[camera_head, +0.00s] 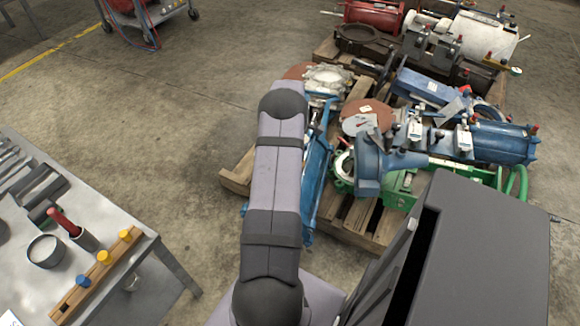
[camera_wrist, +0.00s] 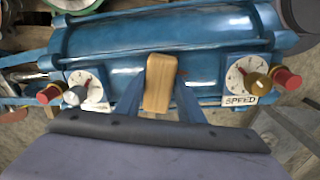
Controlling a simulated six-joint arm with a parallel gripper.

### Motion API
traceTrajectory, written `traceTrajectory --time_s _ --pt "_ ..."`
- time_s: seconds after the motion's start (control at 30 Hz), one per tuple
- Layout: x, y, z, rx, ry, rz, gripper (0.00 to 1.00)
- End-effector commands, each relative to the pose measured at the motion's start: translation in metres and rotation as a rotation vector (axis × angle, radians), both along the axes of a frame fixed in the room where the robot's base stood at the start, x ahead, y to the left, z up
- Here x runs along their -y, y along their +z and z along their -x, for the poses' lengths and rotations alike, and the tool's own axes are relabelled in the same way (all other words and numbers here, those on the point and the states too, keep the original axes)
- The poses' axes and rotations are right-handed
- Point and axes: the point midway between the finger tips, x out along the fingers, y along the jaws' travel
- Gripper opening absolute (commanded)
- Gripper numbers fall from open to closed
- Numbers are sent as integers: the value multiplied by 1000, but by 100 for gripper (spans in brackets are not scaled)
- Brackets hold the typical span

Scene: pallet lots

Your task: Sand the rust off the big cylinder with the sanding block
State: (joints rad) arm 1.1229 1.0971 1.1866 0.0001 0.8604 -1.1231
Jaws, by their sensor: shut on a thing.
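In the wrist view, my gripper (camera_wrist: 160,98) is shut on a tan wooden block (camera_wrist: 161,76), which looks like the sanding block. Its blue-grey fingers show on both sides of the block. A big blue cylinder (camera_wrist: 225,65) lies crosswise behind the block. My gripper is hidden there.
A round dial marked SPEED (camera_wrist: 246,77) and a red knob (camera_wrist: 286,78) sit at the cylinder's right; another dial (camera_wrist: 86,87) is at its left. Machine parts crowd the wooden pallet (camera_head: 347,222). A metal workbench (camera_head: 115,222) stands at left, with clear concrete floor (camera_head: 150,120) between.

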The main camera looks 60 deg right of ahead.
Motion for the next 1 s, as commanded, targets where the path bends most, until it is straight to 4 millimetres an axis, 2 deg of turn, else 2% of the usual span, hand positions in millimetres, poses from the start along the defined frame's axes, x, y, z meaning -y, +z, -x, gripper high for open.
traceTrajectory --time_s 0.07,0.6,0.8,1.0 --pt "1 21 0 2 0 6 14" --pt "0 69 0 1 0 3 14" --pt "0 80 0 1 0 3 14" --pt "0 80 0 1 0 2 14"
